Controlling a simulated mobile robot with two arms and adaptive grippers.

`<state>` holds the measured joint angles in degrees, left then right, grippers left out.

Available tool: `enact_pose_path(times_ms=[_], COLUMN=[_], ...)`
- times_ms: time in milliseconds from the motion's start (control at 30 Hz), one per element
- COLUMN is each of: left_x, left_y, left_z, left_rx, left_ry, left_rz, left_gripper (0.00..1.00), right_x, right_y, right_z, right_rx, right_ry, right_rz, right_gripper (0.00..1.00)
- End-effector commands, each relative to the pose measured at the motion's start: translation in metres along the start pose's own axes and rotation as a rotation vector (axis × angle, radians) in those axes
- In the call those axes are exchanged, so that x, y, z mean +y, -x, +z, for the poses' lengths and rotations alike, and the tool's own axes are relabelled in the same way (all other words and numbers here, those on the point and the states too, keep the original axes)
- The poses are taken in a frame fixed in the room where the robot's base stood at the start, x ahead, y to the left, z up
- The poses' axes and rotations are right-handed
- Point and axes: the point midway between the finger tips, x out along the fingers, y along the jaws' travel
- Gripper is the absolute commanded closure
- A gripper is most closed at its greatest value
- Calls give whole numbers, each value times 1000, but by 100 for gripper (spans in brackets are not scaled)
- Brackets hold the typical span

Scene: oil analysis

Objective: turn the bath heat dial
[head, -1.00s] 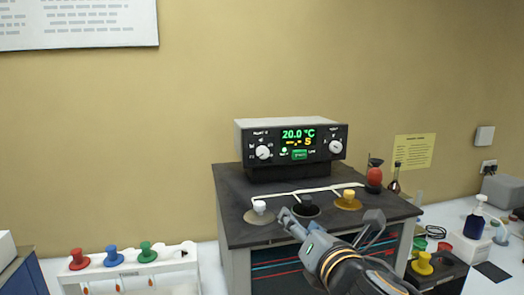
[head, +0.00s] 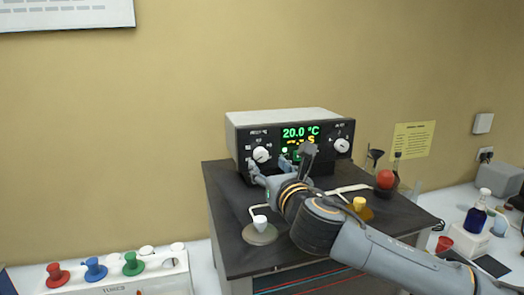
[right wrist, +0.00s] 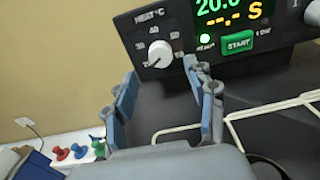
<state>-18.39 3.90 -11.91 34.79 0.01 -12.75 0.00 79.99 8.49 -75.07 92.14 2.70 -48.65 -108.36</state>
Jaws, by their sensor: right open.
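The bath control box (head: 285,118) stands on the dark bath top and shows 20.0 °C in green. Its white heat dial (head: 261,154) is at the left of the front panel. The dial also shows in the right wrist view (right wrist: 160,54), with its numbered scale around it. My right gripper (head: 281,164) is open and empty in front of the panel. In the right wrist view its fingers (right wrist: 160,74) are spread to either side below the dial, apart from it. In the head view the gripper hides part of the lower panel. My left gripper is not in view.
A second white dial (head: 342,145) is at the panel's right. A white-knobbed lid (head: 260,232) and a yellow knob (head: 359,203) are on the bath top near my arm. A red bulb (head: 385,179) stands at right. Red, blue and green knobs stand at lower left.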

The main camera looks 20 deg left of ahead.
Motion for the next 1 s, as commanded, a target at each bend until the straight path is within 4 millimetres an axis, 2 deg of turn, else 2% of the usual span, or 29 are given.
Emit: enact_pose_path(times_ms=[100, 267, 500, 633, 833, 867, 1000], left_x=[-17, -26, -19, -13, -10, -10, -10], left_y=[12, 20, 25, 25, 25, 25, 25], left_z=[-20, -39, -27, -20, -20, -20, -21], left_rx=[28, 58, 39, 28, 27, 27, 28], left_ry=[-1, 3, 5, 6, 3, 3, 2], left_rz=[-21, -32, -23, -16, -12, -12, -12], left_gripper=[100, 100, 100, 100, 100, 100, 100], right_x=[0, 0, 0, 0, 0, 0, 0], right_y=[-19, -39, -55, -57, -57, -57, -57], right_z=[4, 3, 1, 0, 0, 0, 0], right_rx=[0, 0, 0, -1, -1, -1, -1], right_ry=[-1, -2, -2, -1, -1, -1, -1], right_rz=[-1, 0, 0, 1, 1, 0, 0], right_gripper=[44, 44, 44, 44, 44, 48, 77])
